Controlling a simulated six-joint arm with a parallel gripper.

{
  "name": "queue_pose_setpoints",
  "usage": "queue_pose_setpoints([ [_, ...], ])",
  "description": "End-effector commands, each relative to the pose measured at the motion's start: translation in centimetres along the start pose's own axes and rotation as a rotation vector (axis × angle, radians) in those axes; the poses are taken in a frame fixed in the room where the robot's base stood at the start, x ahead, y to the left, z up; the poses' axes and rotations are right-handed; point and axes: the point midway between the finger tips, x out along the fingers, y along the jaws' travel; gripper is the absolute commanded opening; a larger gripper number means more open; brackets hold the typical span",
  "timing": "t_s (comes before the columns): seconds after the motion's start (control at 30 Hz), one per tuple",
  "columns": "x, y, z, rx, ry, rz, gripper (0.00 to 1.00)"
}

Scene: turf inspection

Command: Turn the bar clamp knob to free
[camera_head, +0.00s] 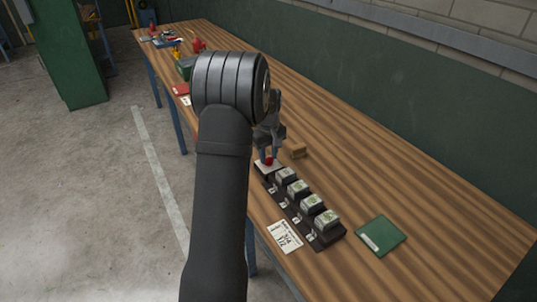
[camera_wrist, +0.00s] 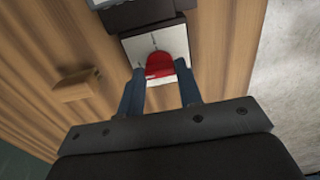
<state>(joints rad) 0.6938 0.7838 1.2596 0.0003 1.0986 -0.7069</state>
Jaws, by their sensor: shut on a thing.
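The red knob (camera_head: 268,162) sits on a pale plate at the far end of a dark bar holding several blocks. In the wrist view the knob (camera_wrist: 159,64) has a rounded end and stands on the white plate (camera_wrist: 136,44), which bears thin dark marks. My gripper (camera_head: 268,154) is over the knob, with its blue fingers pointing down. In the wrist view my gripper (camera_wrist: 161,82) has one finger on each side of the knob and is shut on it. The fingers hide part of the plate, and I cannot read the knob's setting.
Grey blocks with green marks (camera_head: 312,204) stand in a row on the dark bar (camera_head: 331,236). A small wooden block (camera_head: 298,151) lies beside my gripper. A printed card (camera_head: 285,237) and a green booklet (camera_head: 381,235) lie near the bar. The wooden bench (camera_head: 400,180) is clear to the right.

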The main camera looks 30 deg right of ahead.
Motion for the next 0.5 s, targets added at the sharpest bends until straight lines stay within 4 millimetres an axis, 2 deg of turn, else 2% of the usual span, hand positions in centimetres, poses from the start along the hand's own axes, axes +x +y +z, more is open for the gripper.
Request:
queue_pose_setpoints([
  [0.33, -0.12, 0.05, -0.05, -0.004, 0.002, 0.002, 0.10],
  [0.37, -0.12, 0.05, -0.05, -0.004, 0.002, 0.002, 0.34],
  [0.47, -0.11, 0.04, -0.04, -0.003, 0.001, 0.002, 0.54],
  [0.5, -0.09, 0.03, -0.04, -0.003, 0.001, 0.002, 0.54],
])
